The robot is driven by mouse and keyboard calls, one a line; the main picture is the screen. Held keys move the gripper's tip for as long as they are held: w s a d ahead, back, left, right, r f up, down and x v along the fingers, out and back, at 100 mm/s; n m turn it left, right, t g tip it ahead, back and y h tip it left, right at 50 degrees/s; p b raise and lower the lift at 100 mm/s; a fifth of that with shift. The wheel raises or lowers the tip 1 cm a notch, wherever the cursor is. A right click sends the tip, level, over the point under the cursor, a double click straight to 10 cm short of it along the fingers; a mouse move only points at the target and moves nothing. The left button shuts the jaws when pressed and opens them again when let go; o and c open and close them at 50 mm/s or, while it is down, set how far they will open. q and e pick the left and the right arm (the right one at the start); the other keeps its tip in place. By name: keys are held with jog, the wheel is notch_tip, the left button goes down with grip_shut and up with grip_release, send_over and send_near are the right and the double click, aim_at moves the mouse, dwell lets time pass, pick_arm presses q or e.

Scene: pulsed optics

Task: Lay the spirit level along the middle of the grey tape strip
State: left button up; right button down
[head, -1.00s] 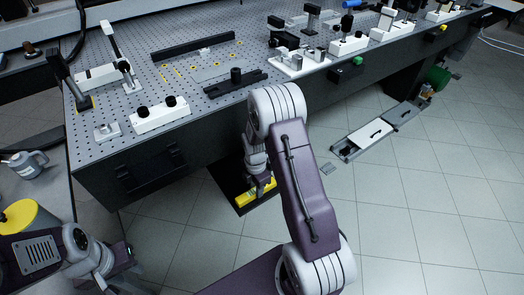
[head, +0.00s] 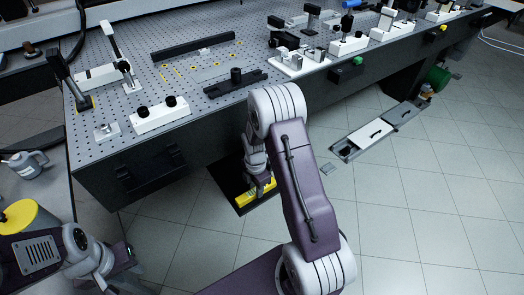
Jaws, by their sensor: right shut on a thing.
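The spirit level appears as a yellow bar (head: 243,201), low down in front of the optical table. My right gripper (head: 259,188) is shut on it, pointing down; the fingers and the middle of the bar are partly hidden by my own arm. The bar lies over a dark mat or panel (head: 243,211) at floor level; I cannot tell whether it touches. My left gripper (head: 118,284) is at the bottom left, mostly cut off and away from the bar, and its fingers are not clear. I cannot pick out the grey tape strip for certain.
The perforated optical table (head: 225,100) bears posts, rails and mounts near its front edge. A grey bench at the left holds a grey jug (head: 28,166) and a yellow cylinder (head: 30,216). A long open case (head: 372,137) lies on the tiled floor at right.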

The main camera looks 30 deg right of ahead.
notch_tip(320, 180, up, 6)
jog(key=p, duration=0.6)
jog(key=shift+r, duration=0.1)
